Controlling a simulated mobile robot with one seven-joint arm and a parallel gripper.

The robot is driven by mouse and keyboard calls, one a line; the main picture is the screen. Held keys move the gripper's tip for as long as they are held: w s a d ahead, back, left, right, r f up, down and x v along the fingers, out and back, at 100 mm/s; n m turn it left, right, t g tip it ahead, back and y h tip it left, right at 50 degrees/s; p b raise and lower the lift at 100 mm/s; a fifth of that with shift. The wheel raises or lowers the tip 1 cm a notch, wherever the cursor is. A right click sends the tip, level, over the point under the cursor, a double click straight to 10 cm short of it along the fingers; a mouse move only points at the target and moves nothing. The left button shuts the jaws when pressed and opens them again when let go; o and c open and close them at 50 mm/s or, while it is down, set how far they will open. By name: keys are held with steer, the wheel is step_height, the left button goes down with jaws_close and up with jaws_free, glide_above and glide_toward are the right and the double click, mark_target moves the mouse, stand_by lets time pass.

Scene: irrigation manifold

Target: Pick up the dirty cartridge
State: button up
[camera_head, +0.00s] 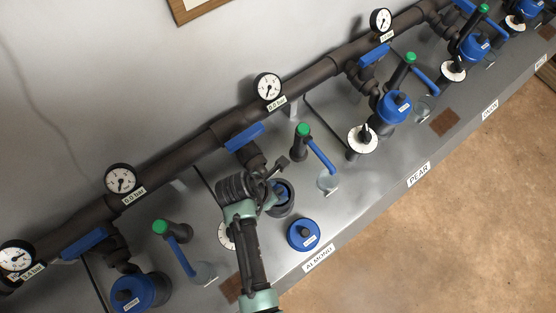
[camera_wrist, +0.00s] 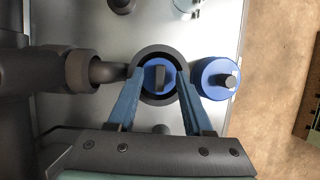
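The cartridge (camera_wrist: 153,73) sits in an open dark filter housing (camera_wrist: 160,50) in the wrist view. Its top is blue with a black upright tab; I cannot see its sides or any dirt. In the head view the open housing (camera_head: 284,208) stands at the ALMOND station, with blue inside. My gripper (camera_wrist: 158,82) is open, its two blue fingers on either side of the tab, tips at the housing's mouth. The tab stands free between them. I cannot tell how deep the tips reach. In the head view my wrist partly hides the housing.
A blue cap (camera_head: 303,234) lies on the grey bench in front of the housing; it also shows in the wrist view (camera_wrist: 217,78). A dark pipe (camera_head: 225,130) with gauges runs behind. A green-topped valve (camera_head: 303,131) with a blue lever stands to the right. A glass cup (camera_head: 327,182) stands nearby.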

jaws_close()
stand_by(1.3)
